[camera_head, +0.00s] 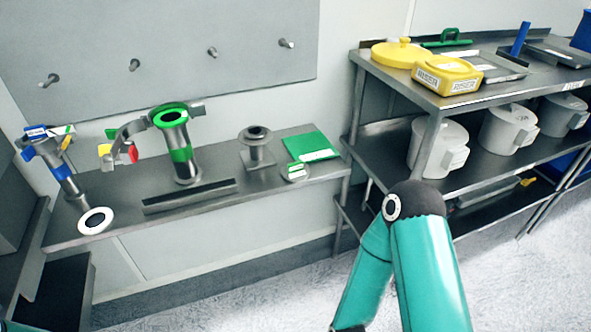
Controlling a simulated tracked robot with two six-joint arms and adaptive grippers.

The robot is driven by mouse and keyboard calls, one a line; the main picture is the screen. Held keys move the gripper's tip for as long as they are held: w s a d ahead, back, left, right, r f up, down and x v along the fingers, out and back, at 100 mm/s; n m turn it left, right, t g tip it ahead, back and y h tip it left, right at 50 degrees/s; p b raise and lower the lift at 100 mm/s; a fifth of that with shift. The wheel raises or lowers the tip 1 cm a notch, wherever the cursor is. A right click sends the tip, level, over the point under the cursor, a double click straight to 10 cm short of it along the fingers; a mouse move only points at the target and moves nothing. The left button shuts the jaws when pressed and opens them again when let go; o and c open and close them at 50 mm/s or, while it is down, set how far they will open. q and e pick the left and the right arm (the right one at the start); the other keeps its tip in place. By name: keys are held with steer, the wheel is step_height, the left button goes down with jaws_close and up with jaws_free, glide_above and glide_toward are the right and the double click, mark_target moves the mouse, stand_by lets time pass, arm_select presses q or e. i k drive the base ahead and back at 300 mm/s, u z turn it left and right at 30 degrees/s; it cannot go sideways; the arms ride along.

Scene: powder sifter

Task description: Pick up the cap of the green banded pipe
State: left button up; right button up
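The green banded pipe (183,157) stands upright on the low metal shelf at left. It is a grey metal pipe with a green band around its middle and a green ring around its dark top opening. I cannot tell for sure which piece is its cap. A small round piece with a green and white label (295,172) lies on the shelf to the right. A white ring-shaped disc with a dark centre (96,220) lies at the shelf's front left.
A blue banded pipe (58,175) stands left, and a plain short pipe (257,148) right of the green one. Clamps with coloured tags (118,152) sit between. A metal bar (190,196) runs along the front.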

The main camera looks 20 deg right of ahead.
mark_target(294, 172)
steer(key=z, duration=1.9)
steer(key=i, duration=0.1)
steer(key=u, duration=3.4)
steer(key=k, duration=0.9)
steer(key=z, duration=1)
steer(key=i, duration=1)
steer(key=z, duration=0.05)
